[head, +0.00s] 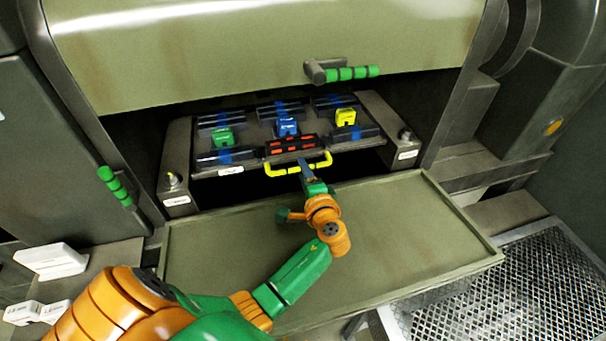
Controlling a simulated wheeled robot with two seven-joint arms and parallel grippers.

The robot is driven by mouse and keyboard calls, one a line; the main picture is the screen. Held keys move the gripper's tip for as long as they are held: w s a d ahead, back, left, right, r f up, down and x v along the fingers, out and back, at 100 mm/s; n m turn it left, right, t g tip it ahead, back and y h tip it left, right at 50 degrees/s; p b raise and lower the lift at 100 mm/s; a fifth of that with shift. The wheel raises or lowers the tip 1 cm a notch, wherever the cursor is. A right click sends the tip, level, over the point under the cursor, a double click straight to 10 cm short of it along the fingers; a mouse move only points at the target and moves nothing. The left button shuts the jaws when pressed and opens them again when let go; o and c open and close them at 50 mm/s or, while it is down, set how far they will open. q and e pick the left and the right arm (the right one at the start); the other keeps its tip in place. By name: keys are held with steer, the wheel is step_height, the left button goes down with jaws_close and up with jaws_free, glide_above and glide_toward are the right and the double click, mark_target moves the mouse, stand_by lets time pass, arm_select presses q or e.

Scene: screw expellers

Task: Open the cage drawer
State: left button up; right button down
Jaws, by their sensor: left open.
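A dark drawer-like tray (262,132) sits in the opening of the machine, with a yellow bar handle (283,172) on its front. I take this as the cage drawer, though no readable label confirms it. My left gripper (303,166) is open, with its fingers at the middle of the yellow handle. I cannot tell whether they touch it or are around it. Green (223,137), blue (288,127) and yellow (345,117) blocks sit on the tray. A red-marked dark piece (291,144) lies behind the handle. My right gripper is not in view.
A raised olive cover (250,50) with a green-handled lever (350,73) hangs above. A flat olive shelf (400,225) extends below my arm. Another green handle (114,184) is at the left. White boxes (50,258) lie lower left; metal grating (500,290) lies lower right.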

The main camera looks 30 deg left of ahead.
arm_select(q)
steer(key=shift+w+a+f, duration=0.25)
steer(key=shift+w+a, duration=0.05)
steer(key=shift+a, duration=0.1)
steer(key=shift+s+d+r, duration=0.15)
steer(key=shift+r, duration=0.05)
jaws_close()
stand_by(0.9)
